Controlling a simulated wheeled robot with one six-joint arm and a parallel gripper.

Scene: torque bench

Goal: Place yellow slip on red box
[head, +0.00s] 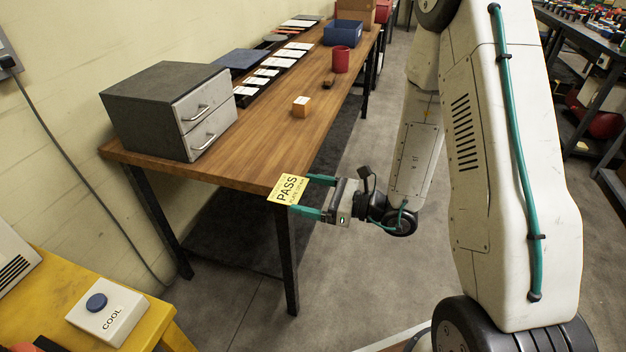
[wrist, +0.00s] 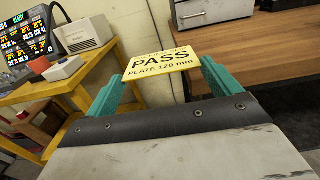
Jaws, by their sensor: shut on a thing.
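The yellow slip (head: 287,188), printed PASS, is held between the green fingers of my gripper (head: 298,195), off the near right corner of the wooden bench. In the wrist view the slip (wrist: 160,63) spans both fingertips of my gripper (wrist: 167,70), with its PLATE 120 mm text readable. A red bin-like object (head: 383,11) shows at the far end of the bench, partly cut off and beside a brown box. A red round cup (head: 341,59) stands on the bench. I cannot tell for sure which red thing is the red box.
The wooden bench (head: 238,165) carries a grey drawer cabinet (head: 165,108), a small orange block (head: 301,107), a blue bin (head: 343,33) and trays of white cards (head: 262,73). A yellow table (head: 60,300) with a blue-button box (head: 107,312) stands left. The floor between them is open.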

